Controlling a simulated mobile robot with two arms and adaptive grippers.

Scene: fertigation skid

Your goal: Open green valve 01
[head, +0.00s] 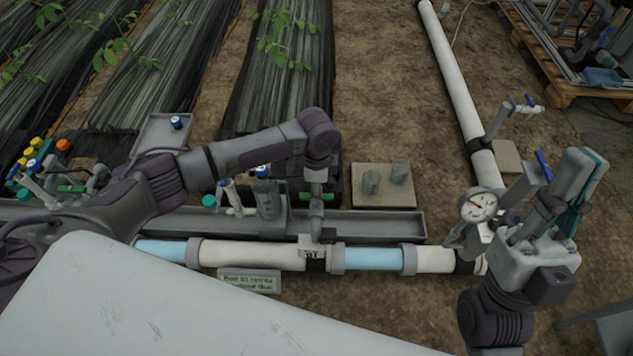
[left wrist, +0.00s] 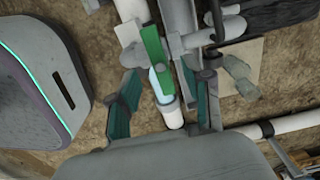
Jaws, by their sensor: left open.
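A green valve handle (left wrist: 152,48) shows in the left wrist view, just beyond and between my left gripper's fingers. It looks roughly in line with the white pipe (left wrist: 131,10) beneath it. My left gripper (left wrist: 163,112) is open with nothing between its pads. In the head view my left gripper (head: 317,228) hangs edge-on over the white and light blue pipe (head: 250,256), by a tag reading 01 (head: 311,253).
A round gauge (head: 479,206) and blue-handled valves (head: 544,166) stand near my right gripper. A grey channel (head: 375,223) runs behind the pipe. A green sign (head: 249,281) sits before the pipe.

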